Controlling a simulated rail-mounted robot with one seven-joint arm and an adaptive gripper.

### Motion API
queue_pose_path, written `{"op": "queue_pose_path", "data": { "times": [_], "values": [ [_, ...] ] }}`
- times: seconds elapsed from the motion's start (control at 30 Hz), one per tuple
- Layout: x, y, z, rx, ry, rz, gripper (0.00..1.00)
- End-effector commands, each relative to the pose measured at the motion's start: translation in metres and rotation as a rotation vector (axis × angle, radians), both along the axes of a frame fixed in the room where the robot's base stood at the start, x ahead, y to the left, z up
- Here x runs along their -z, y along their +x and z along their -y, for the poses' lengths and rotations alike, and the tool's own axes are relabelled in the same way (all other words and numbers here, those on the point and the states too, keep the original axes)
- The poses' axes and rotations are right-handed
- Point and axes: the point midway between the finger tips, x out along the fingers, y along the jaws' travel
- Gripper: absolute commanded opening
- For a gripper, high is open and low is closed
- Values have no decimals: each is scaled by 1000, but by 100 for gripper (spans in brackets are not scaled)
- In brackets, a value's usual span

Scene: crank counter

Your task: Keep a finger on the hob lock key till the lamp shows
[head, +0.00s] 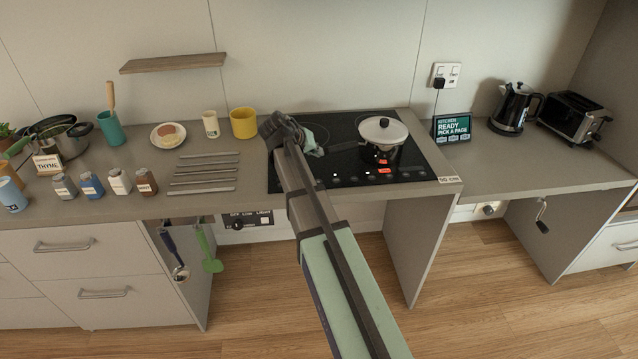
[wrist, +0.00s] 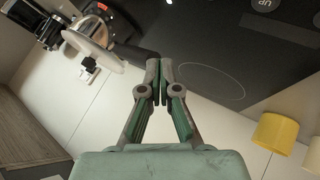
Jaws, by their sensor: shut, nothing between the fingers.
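The black glass hob (head: 340,157) is set in the counter, with a row of small keys and white marks along its front edge. I cannot tell which key is the lock key or which light is its lamp. Red lit digits (head: 384,161) show on the glass. My gripper (head: 318,151) is over the left part of the hob, partly hidden by my arm. In the wrist view my gripper (wrist: 159,81) is shut and empty, with the hob glass (wrist: 195,45) and a burner ring beyond the fingertips. The front keys are not clear in the wrist view.
A yellow mug (head: 243,123) stands left of the hob. A small screen (head: 452,128) reading "READY PICK A PAGE", a kettle (head: 513,108) and a toaster (head: 575,117) are to the right.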

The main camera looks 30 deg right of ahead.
Motion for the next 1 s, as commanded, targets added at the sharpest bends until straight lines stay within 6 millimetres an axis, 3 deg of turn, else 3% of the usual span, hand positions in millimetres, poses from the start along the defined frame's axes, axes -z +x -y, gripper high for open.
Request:
{"op": "queue_pose_path", "data": {
  "times": [0.37, 1.0],
  "values": [
    [13, 0, 0, -1, 0, -1, 0],
    [85, 0, 0, 0, -1, -1, 0]
  ]
}}
